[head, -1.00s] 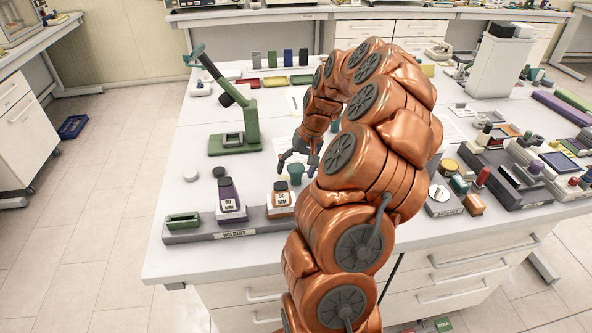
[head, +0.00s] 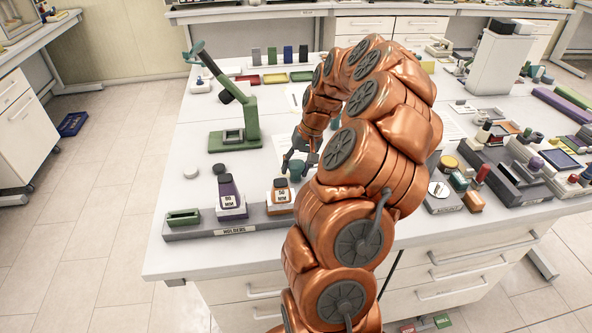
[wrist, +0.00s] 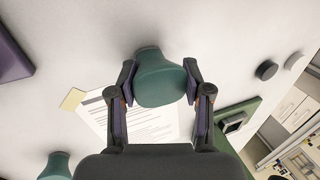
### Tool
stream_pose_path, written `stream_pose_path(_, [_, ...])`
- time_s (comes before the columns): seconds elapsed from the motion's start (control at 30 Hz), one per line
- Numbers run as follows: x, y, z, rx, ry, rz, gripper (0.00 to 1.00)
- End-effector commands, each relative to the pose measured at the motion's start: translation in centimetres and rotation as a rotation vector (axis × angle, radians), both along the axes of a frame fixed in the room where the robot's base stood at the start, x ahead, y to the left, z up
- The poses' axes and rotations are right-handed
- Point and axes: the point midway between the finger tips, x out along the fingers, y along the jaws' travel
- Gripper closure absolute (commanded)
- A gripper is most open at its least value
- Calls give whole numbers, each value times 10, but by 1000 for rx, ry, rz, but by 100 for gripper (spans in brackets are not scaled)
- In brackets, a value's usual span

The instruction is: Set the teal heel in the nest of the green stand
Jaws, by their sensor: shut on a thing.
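The teal heel (wrist: 165,82) is between the two fingers of my gripper (wrist: 162,97), which is shut on it. In the head view the heel (head: 295,168) shows small below my gripper (head: 300,158), beyond the holder row; its clearance from the table is hard to tell. The green stand (head: 252,118) is left of and beyond my gripper, with a leaning arm at its top. Its nest (head: 233,136) is a framed seat on the base and looks empty. Part of the stand (wrist: 238,114) shows at the right in the wrist view.
A grey holder rail (head: 190,231) with a purple piece (head: 228,190) and an orange piece (head: 279,188) is at the front. A second teal piece (wrist: 56,166) is at the lower left in the wrist view. Clear table lies between my gripper and the stand.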

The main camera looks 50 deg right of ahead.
Motion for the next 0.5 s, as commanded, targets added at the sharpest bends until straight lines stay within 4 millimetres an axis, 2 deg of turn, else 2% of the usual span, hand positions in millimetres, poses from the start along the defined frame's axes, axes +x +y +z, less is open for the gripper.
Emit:
stream_pose_path(0.13, [0, 1, 0, 2, 1, 1, 91])
stream_pose_path(0.17, [0, 1, 1, 1, 1, 1, 98])
stream_pose_path(0.2, [0, 0, 3, 1, 1, 0, 100])
stream_pose_path(0.27, [1, 0, 8, -1, -1, 1, 100])
stream_pose_path(0.5, [1, -1, 47, -5, -4, -1, 100])
